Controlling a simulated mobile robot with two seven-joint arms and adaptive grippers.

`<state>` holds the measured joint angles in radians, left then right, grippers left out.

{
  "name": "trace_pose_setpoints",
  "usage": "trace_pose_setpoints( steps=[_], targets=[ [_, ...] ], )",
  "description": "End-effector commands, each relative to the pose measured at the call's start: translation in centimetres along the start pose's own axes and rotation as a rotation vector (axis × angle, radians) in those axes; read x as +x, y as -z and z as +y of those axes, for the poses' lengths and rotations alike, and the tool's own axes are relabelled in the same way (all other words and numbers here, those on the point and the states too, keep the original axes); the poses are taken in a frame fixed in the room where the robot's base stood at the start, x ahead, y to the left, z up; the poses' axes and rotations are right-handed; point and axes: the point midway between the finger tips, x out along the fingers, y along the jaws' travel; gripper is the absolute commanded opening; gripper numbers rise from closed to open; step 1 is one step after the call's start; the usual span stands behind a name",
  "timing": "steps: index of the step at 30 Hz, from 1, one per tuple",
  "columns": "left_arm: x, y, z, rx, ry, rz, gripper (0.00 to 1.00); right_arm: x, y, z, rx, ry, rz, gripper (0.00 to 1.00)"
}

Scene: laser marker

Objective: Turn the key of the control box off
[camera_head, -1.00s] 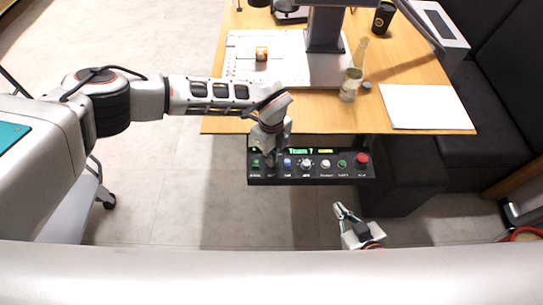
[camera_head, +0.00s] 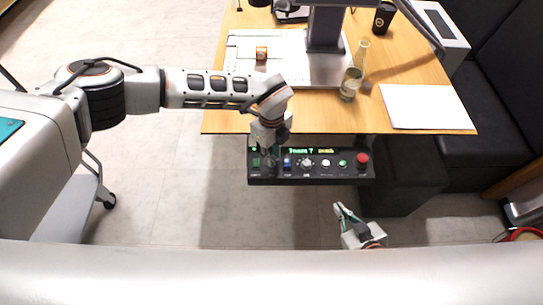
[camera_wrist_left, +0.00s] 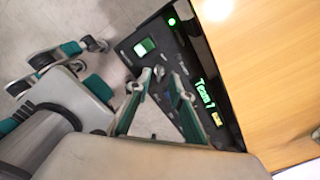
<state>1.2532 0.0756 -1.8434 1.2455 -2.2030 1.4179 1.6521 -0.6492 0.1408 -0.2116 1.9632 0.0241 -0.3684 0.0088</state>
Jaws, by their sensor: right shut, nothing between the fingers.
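The black control box (camera_head: 310,181) is fixed under the table's front edge, with a green text display, a row of buttons and a red knob. My left gripper (camera_head: 269,156) points down at the left part of its panel and hides some of it. In the left wrist view its two fingers (camera_wrist_left: 160,78) are apart, on either side of a small silver key (camera_wrist_left: 160,71). I cannot tell whether they touch it. A lit green switch (camera_wrist_left: 144,46) is beside the key. My right gripper (camera_head: 345,212) is shut and empty, in front of and below the box.
The wooden table (camera_head: 405,70) carries a machine with a pale base plate, a glass bottle (camera_head: 350,84), white paper (camera_head: 425,106) and a dark cup (camera_head: 384,17). A black bench (camera_head: 485,110) stands at the right.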

Motion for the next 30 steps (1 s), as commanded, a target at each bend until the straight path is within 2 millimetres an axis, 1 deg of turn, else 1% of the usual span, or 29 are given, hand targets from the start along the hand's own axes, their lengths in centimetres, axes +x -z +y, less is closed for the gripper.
trace_pose_setpoints(
  steps=[1,9,12,15,20,30],
  targets=[
    [-1.1,-0.1,-0.1,0.001,0.003,-0.002,0.22,0.0,0.0,0.0,0.001,0.0,0.0,0.0],
    [-6.6,-0.1,-0.1,-0.001,0.003,-0.002,0.22,0.0,0.0,-0.1,0.001,0.001,0.0,0.0],
    [-8.2,-0.1,0.0,-0.002,0.002,-0.002,0.22,0.0,0.0,-0.1,0.001,0.001,0.0,0.0],
    [-9.2,-0.1,0.0,-0.002,0.0,0.0,0.22,0.0,0.0,-0.1,0.002,0.001,0.0,0.0],
    [-10.1,-0.1,0.0,-0.003,0.0,0.0,0.22,0.0,0.0,-0.1,0.002,0.001,0.0,0.0],
    [-10.1,-0.1,0.0,-0.002,0.0,0.0,0.22,0.0,0.0,-0.1,0.002,0.001,0.001,0.0]
  ],
)
